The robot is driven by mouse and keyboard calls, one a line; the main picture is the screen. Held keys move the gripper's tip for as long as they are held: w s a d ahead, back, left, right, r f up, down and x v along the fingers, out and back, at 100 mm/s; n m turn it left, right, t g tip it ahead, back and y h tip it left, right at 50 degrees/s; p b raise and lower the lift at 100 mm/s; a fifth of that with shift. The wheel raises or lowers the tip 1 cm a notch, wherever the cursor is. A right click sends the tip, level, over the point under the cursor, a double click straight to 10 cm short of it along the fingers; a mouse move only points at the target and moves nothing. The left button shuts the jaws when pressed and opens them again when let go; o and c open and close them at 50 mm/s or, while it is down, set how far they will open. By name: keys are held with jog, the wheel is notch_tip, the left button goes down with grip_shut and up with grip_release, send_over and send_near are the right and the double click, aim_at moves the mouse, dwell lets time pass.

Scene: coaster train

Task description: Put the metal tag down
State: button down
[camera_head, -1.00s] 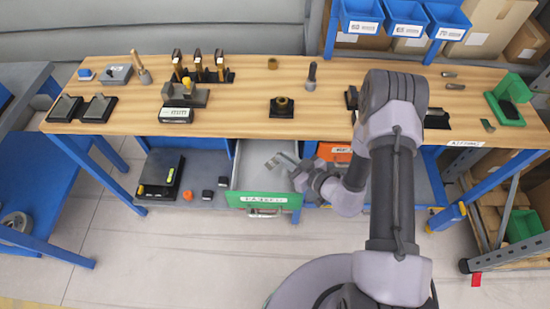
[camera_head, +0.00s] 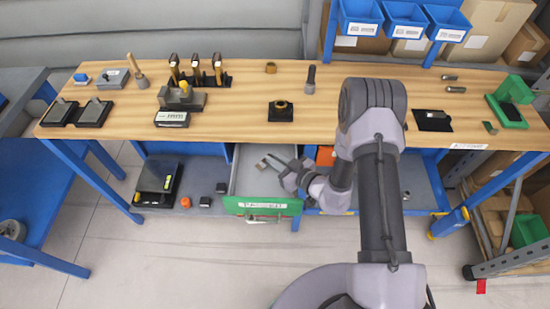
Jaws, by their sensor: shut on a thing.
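My gripper (camera_head: 272,162) is at the open drawer (camera_head: 258,185) with the green front, under the workbench. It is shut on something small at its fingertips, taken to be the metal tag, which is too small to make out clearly. My gripper reaches in from the right, over the drawer's grey inside. I cannot tell whether the held thing touches the drawer floor.
The wooden workbench (camera_head: 230,120) above carries a black block with a brass ring (camera_head: 281,110), a grey fixture (camera_head: 182,97), dark pads (camera_head: 94,113) and a green stand (camera_head: 508,110). Small dark blocks (camera_head: 206,201) lie on the shelf left of the drawer.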

jog(key=c, duration=1.5)
grip_release()
jog(key=shift+r, duration=0.15)
